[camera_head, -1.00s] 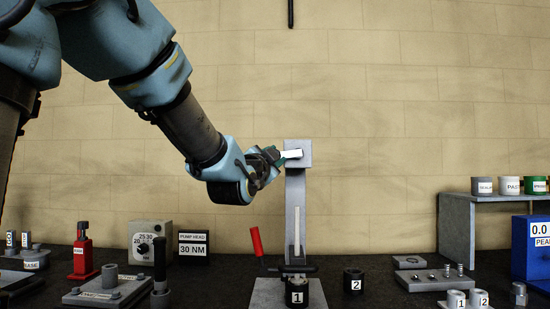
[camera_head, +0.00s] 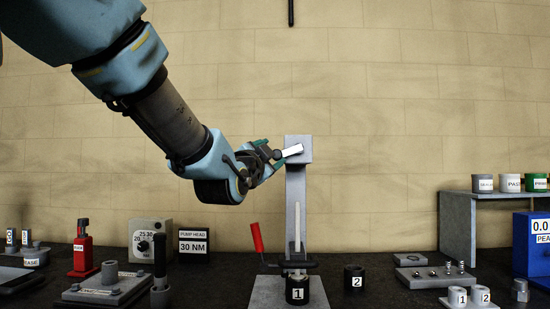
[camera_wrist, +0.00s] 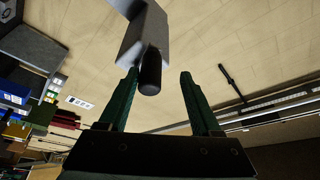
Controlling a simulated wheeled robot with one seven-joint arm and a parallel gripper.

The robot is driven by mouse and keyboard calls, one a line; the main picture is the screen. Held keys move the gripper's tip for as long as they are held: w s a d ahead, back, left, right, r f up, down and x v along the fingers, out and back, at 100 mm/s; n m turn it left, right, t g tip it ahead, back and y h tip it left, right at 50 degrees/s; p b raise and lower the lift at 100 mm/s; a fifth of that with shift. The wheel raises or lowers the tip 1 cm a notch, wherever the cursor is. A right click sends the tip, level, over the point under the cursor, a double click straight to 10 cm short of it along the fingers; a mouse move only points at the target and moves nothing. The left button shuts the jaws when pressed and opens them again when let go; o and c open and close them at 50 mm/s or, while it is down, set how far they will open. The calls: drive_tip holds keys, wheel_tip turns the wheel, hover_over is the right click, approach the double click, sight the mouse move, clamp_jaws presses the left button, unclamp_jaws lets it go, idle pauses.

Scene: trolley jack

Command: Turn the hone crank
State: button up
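A grey upright stand (camera_head: 295,190) rises from a flat base and carries a square grey head (camera_head: 305,142) at its top. A short pale bar (camera_head: 292,151), apparently the crank arm, slants across the front of this head, its left end lower. My gripper (camera_head: 268,156) is at the bar's left end. In the wrist view a black cylindrical grip (camera_wrist: 151,72) on a grey block (camera_wrist: 140,30) lies between my gripper's two green fingers (camera_wrist: 159,78). The grip is close to the left finger, with a clear gap to the right finger. Whether it touches the left finger I cannot tell.
A red-handled lever (camera_head: 257,237) and a black cylinder marked 1 (camera_head: 297,289) are at the stand's foot. A cylinder marked 2 (camera_head: 354,278) stands to the right. A grey shelf (camera_head: 445,225) and a blue gauge box (camera_head: 530,245) are far right. The air around the head is free.

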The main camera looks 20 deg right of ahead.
drive_tip(key=b+v, duration=0.2)
drive_tip(key=v, duration=0.5)
idle(0.3)
